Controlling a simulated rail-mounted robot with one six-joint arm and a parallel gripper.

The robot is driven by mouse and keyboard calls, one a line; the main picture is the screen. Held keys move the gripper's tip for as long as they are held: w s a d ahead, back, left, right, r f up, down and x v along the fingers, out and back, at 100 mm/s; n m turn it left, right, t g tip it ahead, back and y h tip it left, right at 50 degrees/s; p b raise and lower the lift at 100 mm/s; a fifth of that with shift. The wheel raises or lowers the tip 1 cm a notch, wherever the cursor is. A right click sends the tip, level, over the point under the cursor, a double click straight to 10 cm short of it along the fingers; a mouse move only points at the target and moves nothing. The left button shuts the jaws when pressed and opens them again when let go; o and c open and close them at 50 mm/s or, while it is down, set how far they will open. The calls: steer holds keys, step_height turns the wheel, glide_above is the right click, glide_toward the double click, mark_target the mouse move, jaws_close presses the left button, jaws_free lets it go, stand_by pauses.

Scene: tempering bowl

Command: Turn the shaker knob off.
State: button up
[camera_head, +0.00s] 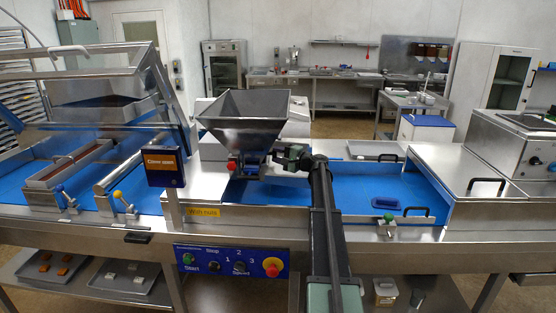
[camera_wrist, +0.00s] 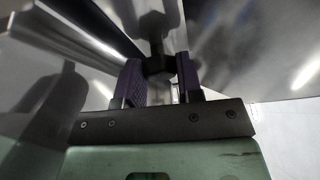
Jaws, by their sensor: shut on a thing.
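My gripper (camera_head: 275,156) is at the right side of the steel hopper (camera_head: 242,130), just below its sloping wall. In the wrist view, the gripper's purple fingers (camera_wrist: 160,82) stand on either side of a small black knob (camera_wrist: 157,66) on a dark stem, and are shut on it. This appears to be the shaker knob. In the head view the knob is hidden by my gripper and the hopper. Its on or off setting cannot be read.
A control panel (camera_head: 232,262) with several knobs is on the front. A display (camera_head: 164,166) stands left.

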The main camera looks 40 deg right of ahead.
steer(key=shift+f+n+b, duration=0.1)
steer(key=shift+n+b, duration=0.2)
steer(key=shift+n, duration=0.2)
steer(key=shift+t, duration=0.3)
steer(key=o, duration=0.9)
